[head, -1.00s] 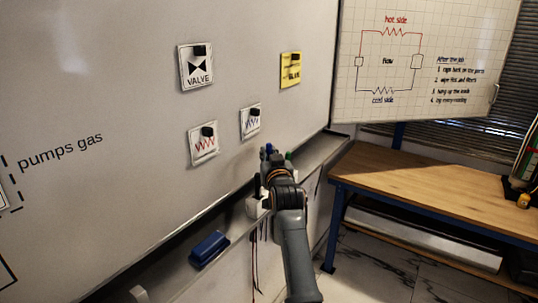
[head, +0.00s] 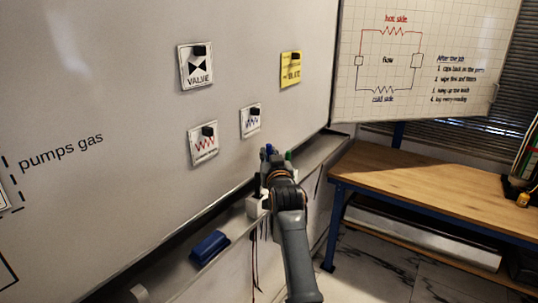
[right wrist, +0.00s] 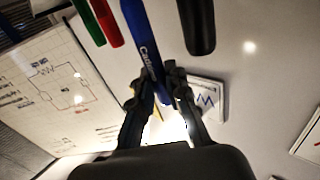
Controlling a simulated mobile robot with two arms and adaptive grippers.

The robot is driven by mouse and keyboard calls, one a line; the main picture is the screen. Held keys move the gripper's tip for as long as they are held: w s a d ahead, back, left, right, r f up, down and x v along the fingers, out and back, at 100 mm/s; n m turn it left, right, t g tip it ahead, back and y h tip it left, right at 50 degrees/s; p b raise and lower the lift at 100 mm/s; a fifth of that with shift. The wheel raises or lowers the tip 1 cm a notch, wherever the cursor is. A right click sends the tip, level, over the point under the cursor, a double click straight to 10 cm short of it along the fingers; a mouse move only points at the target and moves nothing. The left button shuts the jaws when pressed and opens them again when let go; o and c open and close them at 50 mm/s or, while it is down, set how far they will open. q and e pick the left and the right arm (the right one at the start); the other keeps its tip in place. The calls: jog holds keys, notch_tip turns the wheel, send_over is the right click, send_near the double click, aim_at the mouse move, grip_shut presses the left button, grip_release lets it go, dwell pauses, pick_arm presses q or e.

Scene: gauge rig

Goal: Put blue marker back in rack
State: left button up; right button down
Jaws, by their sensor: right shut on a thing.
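My right gripper (head: 267,158) is over the tray at the board's foot. In the right wrist view its two fingers (right wrist: 160,92) are shut on the blue marker (right wrist: 143,45). A bit of the blue marker (head: 269,148) shows above the fingers in the head view. The white rack (head: 254,207) is partly hidden behind my arm. A black marker (head: 257,184) stands upright in it, and a green marker (head: 288,155) shows beyond the gripper. The wrist view shows the green (right wrist: 88,22), red (right wrist: 107,22) and black (right wrist: 197,25) markers beside the blue one. The blue marker's seat is hidden. My left gripper is out of view.
A blue eraser (head: 209,246) lies on the tray to the left. The whiteboard (head: 120,90) carries several magnet cards close to the gripper. A wooden bench (head: 430,185) stands to the right. Cords hang below the rack.

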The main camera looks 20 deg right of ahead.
jog(key=shift+f, duration=0.5)
jog(key=shift+f+b, duration=1.1)
jog(key=shift+f, duration=0.55)
jog(key=c, duration=1.3)
grip_release()
jog(key=shift+o, duration=0.5)
jog(key=o, duration=0.5)
